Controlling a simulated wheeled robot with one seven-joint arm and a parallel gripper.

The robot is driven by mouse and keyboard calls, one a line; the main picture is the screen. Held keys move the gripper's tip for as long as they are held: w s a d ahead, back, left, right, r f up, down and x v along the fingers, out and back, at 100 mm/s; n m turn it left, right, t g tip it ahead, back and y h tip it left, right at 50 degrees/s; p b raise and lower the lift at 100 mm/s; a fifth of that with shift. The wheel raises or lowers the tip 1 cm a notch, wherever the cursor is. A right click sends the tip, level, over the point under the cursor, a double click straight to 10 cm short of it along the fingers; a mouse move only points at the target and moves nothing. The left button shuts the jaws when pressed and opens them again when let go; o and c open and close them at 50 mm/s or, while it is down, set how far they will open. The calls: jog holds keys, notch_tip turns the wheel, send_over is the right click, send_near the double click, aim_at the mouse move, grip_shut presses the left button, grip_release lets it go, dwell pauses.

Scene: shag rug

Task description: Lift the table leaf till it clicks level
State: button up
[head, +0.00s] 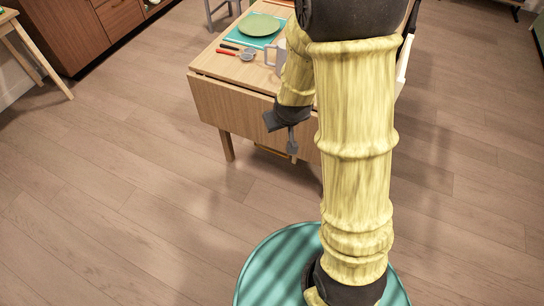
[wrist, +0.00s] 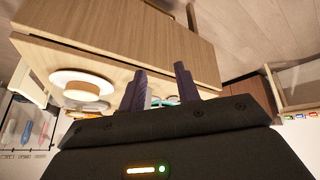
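The table (head: 207,62) is light wood, and its table leaf (head: 228,105) hangs down along the near side as a broad panel. In the wrist view the leaf (wrist: 120,25) is the large wooden panel across the top, joined to the tabletop (wrist: 45,57) at a seam. My gripper (head: 282,133) is in front of the leaf's lower part, toward its right side; I cannot tell whether it touches. In the wrist view my gripper (wrist: 160,70) has its two dark fingers apart with nothing held. My arm hides the leaf's right part.
A green plate (head: 258,25) on a teal mat, red and black-handled utensils (head: 238,51) and a grey mug (head: 275,58) stand on the tabletop. A table leg (head: 227,146) stands below the leaf. The wooden floor (head: 130,190) in front and left is clear.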

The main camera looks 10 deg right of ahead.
jog(key=w+f+n+t+h+b, duration=0.25)
jog(key=w+f+b, duration=0.25)
jog(key=f+b, duration=0.7)
jog(key=w+f+n+t+h+b, duration=0.1)
jog(key=w+f+n+t+b, duration=0.45)
jog(key=f, duration=1.15)
jog(key=w+f+t+h+b, duration=0.1)
jog(key=w+f+h+b, duration=0.15)
jog(key=f+b, duration=1.05)
notch_tip(320, 180, down, 13)
jog(key=s+a+n+t+y+b, duration=0.1)
jog(key=n+t+b, duration=0.3)
jog(key=n+b, duration=0.2)
jog(key=shift+s+a+r+y, duration=0.2)
jog(key=shift+s+y, duration=0.1)
jog(key=shift+y, duration=0.1)
jog(key=b+x, duration=0.7)
jog(key=x, duration=1)
jog(key=shift+w+r, duration=0.2)
jog(key=shift+r, duration=0.05)
